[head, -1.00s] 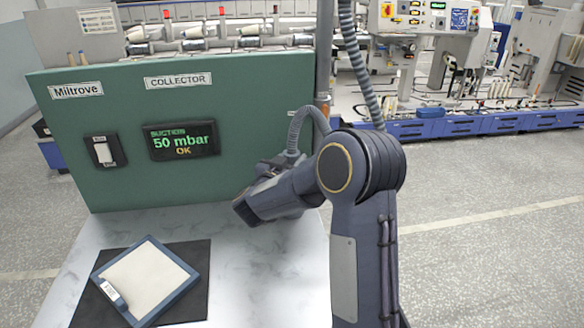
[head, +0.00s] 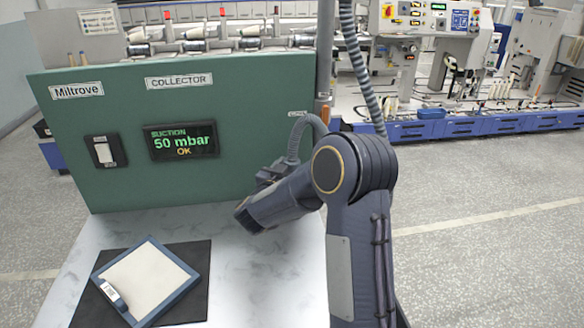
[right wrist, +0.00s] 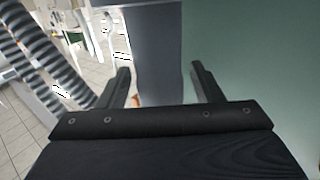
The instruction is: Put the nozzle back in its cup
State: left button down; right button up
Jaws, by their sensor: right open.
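My right gripper (right wrist: 160,72) is open in the right wrist view, with nothing seen clasped between its fingers. In the head view the right gripper (head: 268,174) is small and partly hidden by my wrist, in front of the green panel's lower right. A grey ribbed hose (head: 363,75) hangs down behind my arm, and a thinner hose loop (head: 308,120) bends down close behind the gripper. A ribbed hose (right wrist: 42,60) also shows at the left of the right wrist view. I cannot make out the nozzle or its cup; my arm covers that area. My left gripper is not in view.
The green collector panel (head: 225,100) stands behind the table (head: 255,285); its display (head: 181,140) reads 50 mbar OK. A blue-framed tray (head: 190,278) lies on a black mat (head: 196,302) at the left. A grey post with an orange-brown part (head: 322,110) stands at the panel's right edge.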

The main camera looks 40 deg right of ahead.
jog(key=shift+s+a, duration=0.1)
jog(key=shift+a, duration=0.2)
jog(key=s+a+r+n+t+y+b, duration=0.1)
jog(key=s+a+r+n+t+y, duration=0.2)
jog(key=a+y, duration=0.6)
jog(key=s+a+r+n+t+y+b, duration=0.1)
jog(key=s+a+r+n+t+y, duration=0.2)
jog(key=a+y, duration=0.5)
jog(key=s+a+f+n+g+y, duration=0.1)
jog(key=s+a+f+g, duration=0.1)
jog(key=s, duration=0.6)
jog(key=s+a+f+n+g+y, duration=0.1)
jog(key=s+a+f+n+g, duration=0.1)
jog(key=s+f, duration=0.3)
jog(key=s+a+f+n+g, duration=0.1)
jog(key=s+a+f+g, duration=0.2)
jog(key=s, duration=0.8)
jog(key=shift+s+a+f+n+g+y, duration=0.3)
jog(key=shift+s+f+g+y, duration=0.1)
jog(key=shift+f+g, duration=0.35)
jog(key=shift+r, duration=0.1)
